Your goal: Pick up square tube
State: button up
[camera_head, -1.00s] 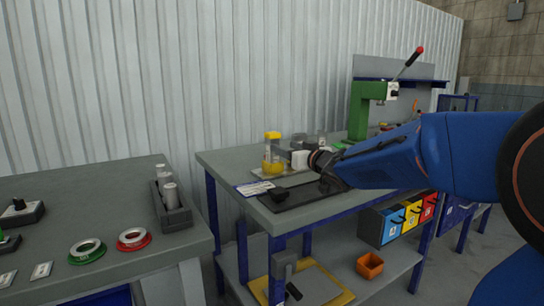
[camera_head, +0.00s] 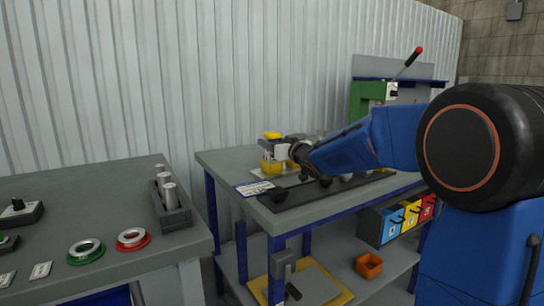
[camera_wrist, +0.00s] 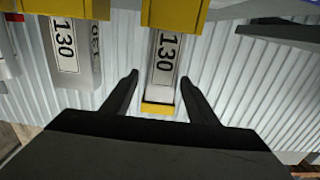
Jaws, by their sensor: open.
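In the wrist view a pale upright piece (camera_wrist: 162,65) with a "130" label and yellow ends appears to be the square tube. My gripper (camera_wrist: 160,78) is open, with one finger on each side of this piece in the picture. I cannot tell how deep it sits between the fingers. In the head view its yellow top (camera_head: 272,135) shows on the middle bench, with my gripper (camera_head: 276,148) close beside it and partly covering it.
A second grey piece labelled 130 (camera_wrist: 72,55) stands to the left in the wrist view. A dark mat (camera_head: 300,195) lies on the bench (camera_head: 225,160) below my arm. A green press (camera_head: 366,98) stands behind. The corrugated wall (camera_head: 150,80) is close behind the bench.

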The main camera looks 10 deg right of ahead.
jog(key=shift+w, duration=0.15)
jog(key=shift+c, duration=0.3)
jog(key=c, duration=1.2)
